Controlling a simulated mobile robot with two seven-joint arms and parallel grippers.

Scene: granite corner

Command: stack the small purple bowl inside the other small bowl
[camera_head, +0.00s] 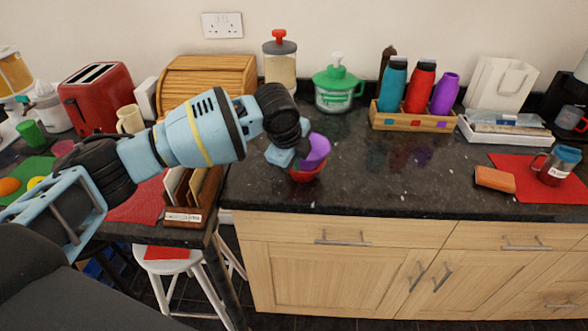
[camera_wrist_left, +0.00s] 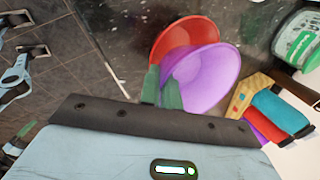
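The small purple bowl (camera_head: 316,150) is tilted and held by its side in my left gripper (camera_head: 291,160). The red small bowl (camera_head: 306,174) stands on the counter below it. The purple bowl overlaps the red bowl's opening in the head view; whether they touch is unclear. In the left wrist view the purple bowl (camera_wrist_left: 208,68) covers part of the red bowl (camera_wrist_left: 180,36). The green fingers of my left gripper (camera_wrist_left: 161,91) are close together at the purple bowl's rim. Light-blue and green parts at that view's left edge may be my right arm; its gripper is not clear.
The green-lidded jar (camera_head: 338,88) and the wooden bottle tray (camera_head: 412,122) stand behind the bowls. The bread box (camera_head: 207,82) and an upright wooden rack (camera_head: 190,195) are at the left. The dark counter (camera_head: 400,175) right of the bowls is clear.

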